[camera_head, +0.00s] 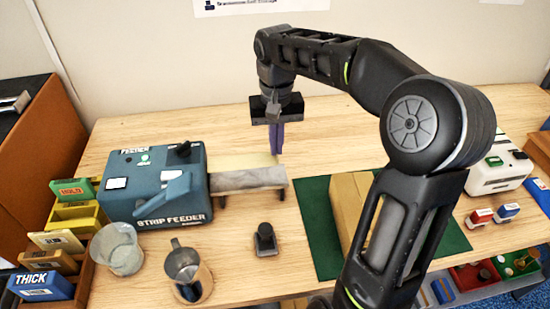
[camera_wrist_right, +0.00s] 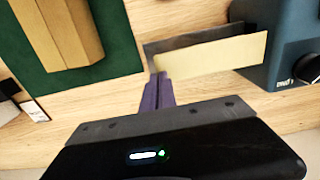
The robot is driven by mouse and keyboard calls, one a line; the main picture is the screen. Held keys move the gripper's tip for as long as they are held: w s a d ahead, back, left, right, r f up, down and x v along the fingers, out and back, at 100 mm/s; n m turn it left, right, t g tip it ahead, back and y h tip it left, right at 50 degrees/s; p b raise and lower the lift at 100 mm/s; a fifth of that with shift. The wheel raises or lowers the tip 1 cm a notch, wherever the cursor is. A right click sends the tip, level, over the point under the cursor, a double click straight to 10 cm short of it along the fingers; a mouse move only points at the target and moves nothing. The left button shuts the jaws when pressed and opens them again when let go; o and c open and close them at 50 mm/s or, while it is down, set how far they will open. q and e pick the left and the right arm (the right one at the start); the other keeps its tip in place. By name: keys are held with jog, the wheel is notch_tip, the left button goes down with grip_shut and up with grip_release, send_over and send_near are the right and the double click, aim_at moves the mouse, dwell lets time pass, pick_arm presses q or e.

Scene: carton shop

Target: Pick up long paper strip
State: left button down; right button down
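The long paper strip (camera_head: 243,161) is pale cream and comes out of the blue strip feeder (camera_head: 155,185), along a grey outlet guide (camera_head: 247,180). In the right wrist view the strip (camera_wrist_right: 212,56) runs from the feeder's side to my fingertips. My right gripper (camera_head: 277,150) points down at the strip's free end, away from the feeder. Its purple fingers (camera_wrist_right: 157,80) are together, with the strip's end at their tips, and look shut on it. The exact contact is partly hidden by the fingers. My left gripper is not in view.
A brown carton (camera_head: 349,205) lies on a green mat (camera_head: 318,220) right of the strip. A metal jug (camera_head: 188,272), a clear cup (camera_head: 118,250) and a small black object (camera_head: 265,240) stand in front. Stamps (camera_head: 506,211) are at right. Wood behind the feeder is clear.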

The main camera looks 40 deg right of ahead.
notch_tip(320, 180, up, 4)
jog(key=shift+r+p, duration=0.2)
jog(key=shift+p, duration=0.4)
